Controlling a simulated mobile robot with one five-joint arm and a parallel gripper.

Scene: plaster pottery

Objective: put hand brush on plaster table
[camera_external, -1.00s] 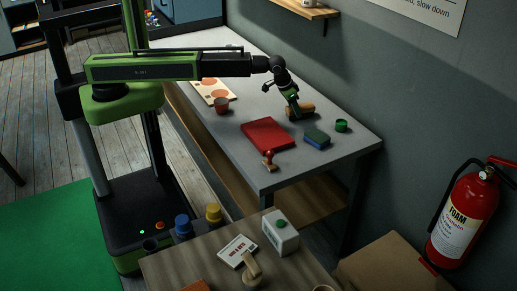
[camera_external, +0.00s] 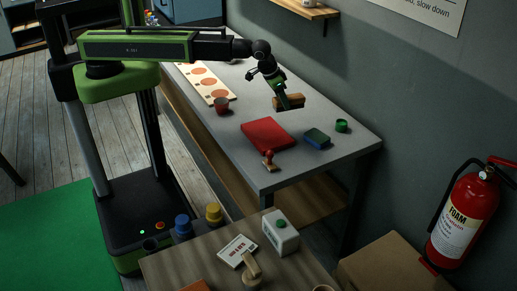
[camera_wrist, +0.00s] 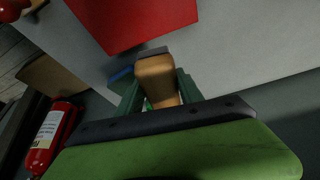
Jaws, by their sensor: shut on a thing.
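The hand brush (camera_external: 291,102) has a tan wooden body and is held in my gripper (camera_external: 282,98), over the grey long table (camera_external: 225,131). It appears raised above the top, though the gap is hard to judge. In the wrist view the brush (camera_wrist: 157,76) lies between the two dark green fingers of my gripper (camera_wrist: 158,95), with a dark strip at its far end. I cannot tell which table is the plaster table: the grey one or the wooden-topped one (camera_external: 185,262) in front.
On the grey table are a red block (camera_external: 267,134), a red stamp (camera_external: 269,160), a blue-green sponge (camera_external: 317,138), a green tub (camera_external: 341,126), a red cup (camera_external: 222,105) and a disc board (camera_external: 206,82). The front table holds a card (camera_external: 238,250) and white box (camera_external: 281,234).

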